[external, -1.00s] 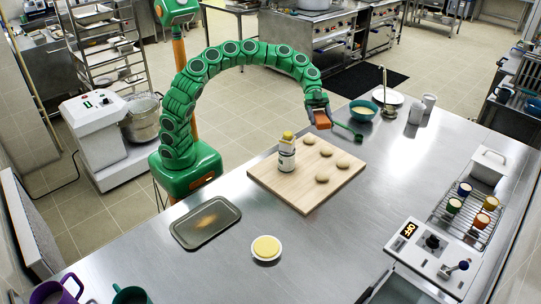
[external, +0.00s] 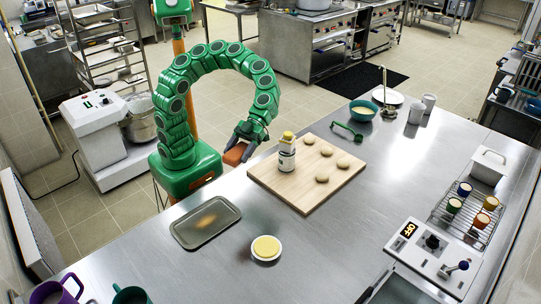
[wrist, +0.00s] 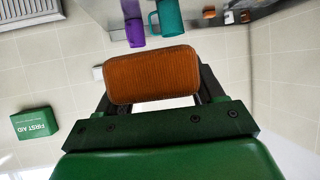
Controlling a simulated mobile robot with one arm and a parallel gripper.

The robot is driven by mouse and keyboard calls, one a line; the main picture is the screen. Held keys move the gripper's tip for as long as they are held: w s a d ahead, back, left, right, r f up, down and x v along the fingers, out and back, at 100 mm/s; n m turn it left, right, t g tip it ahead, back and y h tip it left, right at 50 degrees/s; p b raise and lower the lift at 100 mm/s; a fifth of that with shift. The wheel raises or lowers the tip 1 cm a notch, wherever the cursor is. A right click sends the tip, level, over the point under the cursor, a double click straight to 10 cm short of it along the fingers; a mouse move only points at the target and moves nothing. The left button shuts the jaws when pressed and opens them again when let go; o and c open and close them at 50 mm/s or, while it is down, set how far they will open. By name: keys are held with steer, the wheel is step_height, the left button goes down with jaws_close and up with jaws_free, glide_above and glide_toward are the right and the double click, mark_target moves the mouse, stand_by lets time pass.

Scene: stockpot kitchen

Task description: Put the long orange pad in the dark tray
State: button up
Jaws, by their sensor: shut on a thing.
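The orange pad (external: 234,155) is held in my gripper (external: 242,147), which is shut on it. In the wrist view the pad (wrist: 152,75) lies across between the fingers of my gripper (wrist: 155,88), with its ribbed face showing. In the external view the gripper is in the air near the table's far left edge, left of the bottle and cutting board. The dark tray (external: 190,236) lies flat on the steel table, below and left of the gripper, with a brownish patch at its middle. The pad is apart from the tray.
A wooden board (external: 300,196) with several dough rounds and a white bottle (external: 287,155) stands right of the gripper. A small dish with yellow contents (external: 266,248) sits right of the tray. Purple (external: 62,292) and teal (external: 131,295) mugs stand at the front left.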

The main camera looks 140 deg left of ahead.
steer(key=s+d+m+g, duration=0.25)
steer(key=s+d, duration=0.25)
steer(key=d, duration=0.3)
glide_above(218, 214)
step_height(218, 214, down, 25)
steer(key=shift+r, duration=0.1)
steer(key=shift+f, duration=0.7)
steer(key=shift+s+f, duration=0.1)
steer(key=shift+f, duration=0.55)
